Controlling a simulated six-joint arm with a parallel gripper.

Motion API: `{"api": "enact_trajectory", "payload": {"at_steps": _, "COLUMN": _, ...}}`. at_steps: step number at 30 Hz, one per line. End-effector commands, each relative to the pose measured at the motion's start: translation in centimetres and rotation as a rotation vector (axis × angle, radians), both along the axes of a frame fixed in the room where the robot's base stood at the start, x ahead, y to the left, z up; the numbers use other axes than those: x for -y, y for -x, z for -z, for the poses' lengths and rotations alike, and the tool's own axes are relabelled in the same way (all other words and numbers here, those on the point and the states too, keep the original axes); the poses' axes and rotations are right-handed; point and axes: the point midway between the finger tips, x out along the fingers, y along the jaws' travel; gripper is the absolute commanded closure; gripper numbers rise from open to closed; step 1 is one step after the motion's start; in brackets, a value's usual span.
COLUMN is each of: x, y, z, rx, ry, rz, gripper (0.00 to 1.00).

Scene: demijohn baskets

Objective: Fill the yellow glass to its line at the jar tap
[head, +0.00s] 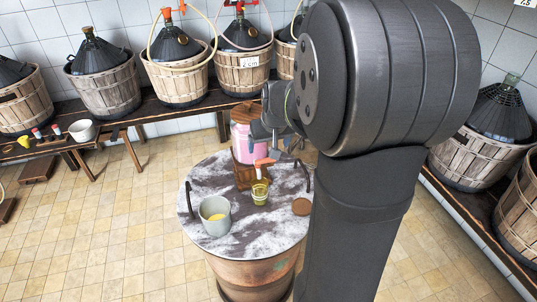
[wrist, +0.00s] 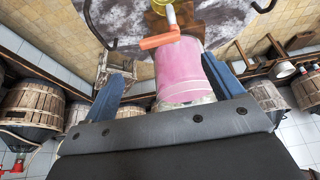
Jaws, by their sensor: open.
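The yellow glass (head: 260,194) stands on the round marbled tabletop (head: 222,172), below the tap; only its edge shows at the top of the wrist view (wrist: 160,3). I cannot tell its line or level. The jar (head: 243,150) of pink liquid rests on a wooden stand (head: 244,177); it also shows in the wrist view (wrist: 187,75). Its tap has an orange handle (head: 265,162), clear in the wrist view (wrist: 160,41). My gripper (head: 268,146) is beside the jar, above the tap. Its blue fingers (wrist: 168,65) are apart, with nothing held between them.
A round brown disc (head: 302,207) lies on the right of the tabletop. Dark handles rise at the table's edges. Demijohns in baskets (head: 178,79) line a bench behind. The front of the tabletop is clear.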

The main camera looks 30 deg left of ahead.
Motion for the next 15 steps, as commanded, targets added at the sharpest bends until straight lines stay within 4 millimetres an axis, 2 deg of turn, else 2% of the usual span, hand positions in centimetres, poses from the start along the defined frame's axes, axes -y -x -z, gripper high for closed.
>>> {"api": "enact_trajectory", "payload": {"at_steps": 3, "x": -0.6, "y": -0.6, "z": 2.3, "rx": -0.003, "ry": 0.002, "rz": 0.000, "gripper": 0.15}}
{"api": "enact_trajectory", "payload": {"at_steps": 9, "x": -1.5, "y": -1.5, "z": 5.4, "rx": -0.004, "ry": 0.002, "rz": 0.001, "gripper": 0.15}}
{"api": "enact_trajectory", "payload": {"at_steps": 15, "x": -2.1, "y": -2.1, "z": 7.3, "rx": -0.002, "ry": 0.000, "rz": 0.001, "gripper": 0.15}}
